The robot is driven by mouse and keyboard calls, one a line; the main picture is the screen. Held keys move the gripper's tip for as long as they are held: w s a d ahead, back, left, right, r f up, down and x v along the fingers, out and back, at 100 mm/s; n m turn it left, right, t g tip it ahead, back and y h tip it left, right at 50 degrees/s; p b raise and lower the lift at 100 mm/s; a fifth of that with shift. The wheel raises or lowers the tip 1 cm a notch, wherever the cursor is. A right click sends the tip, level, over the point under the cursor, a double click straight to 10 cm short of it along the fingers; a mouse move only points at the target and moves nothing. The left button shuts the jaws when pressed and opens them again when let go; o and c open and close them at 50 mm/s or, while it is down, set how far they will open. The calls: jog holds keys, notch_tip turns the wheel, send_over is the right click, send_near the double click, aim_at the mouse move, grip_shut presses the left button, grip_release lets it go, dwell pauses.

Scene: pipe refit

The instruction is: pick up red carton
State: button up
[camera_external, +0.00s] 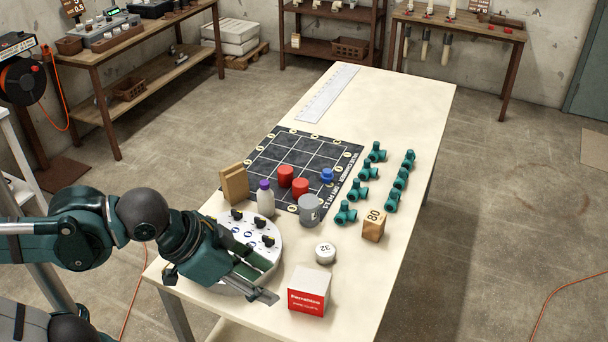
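The red carton (309,294), a box with a red lower front with white lettering and a pale top, stands upright near the front edge of the cream table. My gripper (267,296) reaches in from the left, low over the table, just left of the carton. A small gap seems to lie between the fingertips and the carton. The finger spacing is not clear from this angle, and nothing visible is held.
A round white board with dark knobs (246,243) lies partly under my gripper. Behind the carton are a white cap marked 32 (325,253), a grey cup (310,211) and a wooden block marked 80 (374,226). Several teal pipe fittings (346,213) stand farther back.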

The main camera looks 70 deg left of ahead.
dwell(0.3)
jog(key=o, duration=1.1)
jog(key=shift+o, duration=0.2)
jog(key=n+g+p, duration=0.7)
jog(key=n+p, duration=0.2)
jog(key=n, duration=0.1)
send_over(310, 279)
jog(key=f, duration=1)
jog(key=shift+s+d+f, duration=0.15)
jog(key=shift+d+f, duration=0.15)
jog(key=shift+d, duration=0.05)
jog(key=shift+w+a+f+p, duration=0.1)
jog(key=shift+a+f+p, duration=0.15)
jog(key=shift+f, duration=0.2)
jog(key=shift+w+a+f+p, duration=0.1)
jog(key=shift+f+p, duration=0.15)
jog(key=shift+f, duration=0.2)
jog(key=shift+f, duration=0.1)
